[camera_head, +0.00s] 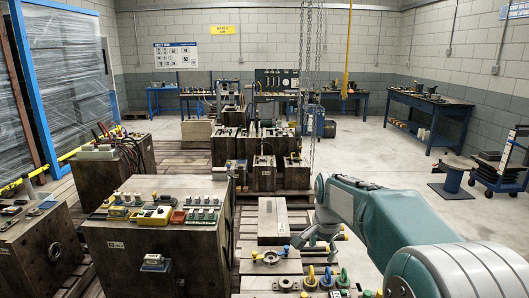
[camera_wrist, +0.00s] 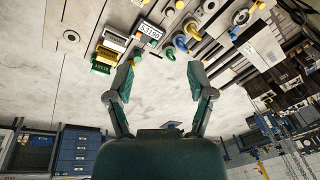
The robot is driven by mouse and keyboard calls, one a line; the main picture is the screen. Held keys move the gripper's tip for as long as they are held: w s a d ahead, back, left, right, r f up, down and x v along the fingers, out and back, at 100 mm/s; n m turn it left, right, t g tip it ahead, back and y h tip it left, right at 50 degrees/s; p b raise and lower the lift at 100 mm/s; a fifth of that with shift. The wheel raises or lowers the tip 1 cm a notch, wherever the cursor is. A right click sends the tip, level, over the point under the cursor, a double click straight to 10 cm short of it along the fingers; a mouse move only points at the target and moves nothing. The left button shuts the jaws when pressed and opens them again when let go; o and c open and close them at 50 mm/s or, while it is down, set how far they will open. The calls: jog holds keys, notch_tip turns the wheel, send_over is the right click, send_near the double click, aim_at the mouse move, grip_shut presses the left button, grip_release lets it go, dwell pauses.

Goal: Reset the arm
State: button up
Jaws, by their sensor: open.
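My teal arm reaches in from the lower right of the head view and bends down at its wrist. My gripper (camera_head: 312,243) hangs over the near right end of the mould blocks, by a blue-topped and a yellow-topped part. In the wrist view my gripper (camera_wrist: 164,75) has its two fingers spread wide. Only a bare pale surface shows between them, and nothing is held. Whether the fingertips touch anything below is hard to tell.
Lifting eyes (camera_head: 327,277) stand on a block close under my gripper. A large mould block (camera_head: 155,250) carries clamps and small parts at the left. Chains (camera_head: 312,80) hang behind. Clear floor (camera_head: 390,160) lies to the right, before a blue workbench (camera_head: 430,103) and a cart (camera_head: 500,175).

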jog(key=s+d+r+n+t, duration=0.1)
jog(key=s+r+n+t, duration=0.2)
jog(key=s+n, duration=0.7)
jog(key=s, duration=1.9)
jog(key=shift+s+r, duration=0.15)
jog(key=shift+s, duration=0.25)
